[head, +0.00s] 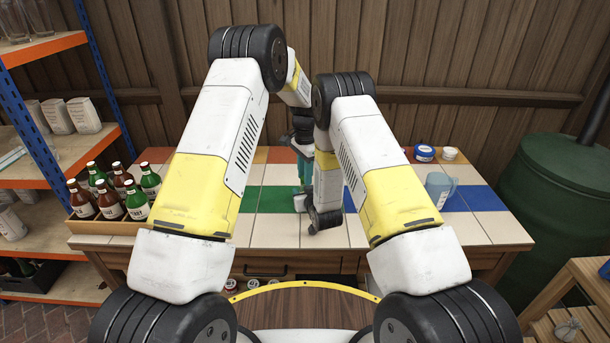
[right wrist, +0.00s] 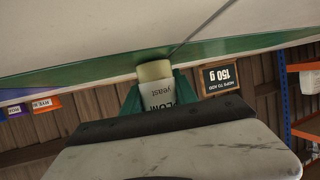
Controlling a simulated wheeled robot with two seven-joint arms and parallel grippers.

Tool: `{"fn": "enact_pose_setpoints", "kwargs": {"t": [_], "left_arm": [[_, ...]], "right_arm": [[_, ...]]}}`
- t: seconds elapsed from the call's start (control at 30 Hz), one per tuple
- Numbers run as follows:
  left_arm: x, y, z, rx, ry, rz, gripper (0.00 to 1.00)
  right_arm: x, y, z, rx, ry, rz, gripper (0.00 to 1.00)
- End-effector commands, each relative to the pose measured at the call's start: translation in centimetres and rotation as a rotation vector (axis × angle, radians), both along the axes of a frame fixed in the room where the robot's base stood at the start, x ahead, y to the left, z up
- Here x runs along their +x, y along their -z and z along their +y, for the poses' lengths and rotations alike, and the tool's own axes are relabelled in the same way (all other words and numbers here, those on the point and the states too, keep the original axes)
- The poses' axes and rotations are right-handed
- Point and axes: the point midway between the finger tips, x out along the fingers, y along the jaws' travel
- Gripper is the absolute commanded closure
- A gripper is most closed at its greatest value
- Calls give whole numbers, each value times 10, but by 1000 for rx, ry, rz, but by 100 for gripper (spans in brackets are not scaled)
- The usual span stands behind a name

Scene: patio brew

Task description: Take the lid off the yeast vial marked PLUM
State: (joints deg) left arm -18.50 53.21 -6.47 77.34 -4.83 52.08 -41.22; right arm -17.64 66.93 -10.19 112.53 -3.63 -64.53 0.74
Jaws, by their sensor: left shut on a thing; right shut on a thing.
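The PLUM yeast vial (right wrist: 157,97) shows in the right wrist view, which is upside down. It has a pale body, a cream base and a dark-lettered label; its lid end is hidden behind my right gripper's pale and dark housing. Teal fingers flank its body. In the head view a small pale part of it (head: 299,203) shows below my left gripper's teal fingers (head: 304,173), which point down and are shut on it. Whether the lid has shifted cannot be seen.
A tiled table (head: 275,233) spans the front. A crate of several bottles (head: 110,227) is at left, a blue jug (head: 439,187) and small tubs (head: 424,153) at right. A sign reading 150 g (right wrist: 221,77) hangs on the wooden wall. A shelf stands far left, a green barrel right.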

Motion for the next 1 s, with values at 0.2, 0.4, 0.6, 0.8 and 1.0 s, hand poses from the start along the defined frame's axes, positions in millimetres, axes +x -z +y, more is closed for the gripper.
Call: {"fn": "enact_pose_setpoints", "kwargs": {"t": [0.2,0.4,0.6,0.8,1.0], "left_arm": [[0,0,-1,0,-533,-3,100],[0,-1,-1,0,-1023,-4,100],[0,-1,-1,0,-1367,-3,100],[1,-1,0,-2,-1454,-3,100],[1,-1,0,-1,-1451,-4,100]], "right_arm": [[0,0,0,0,-1,0,100],[0,0,0,0,-1,0,100],[0,0,0,0,-1,1,100],[0,0,0,0,-1,1,100],[0,0,0,0,-1,1,100]]}}
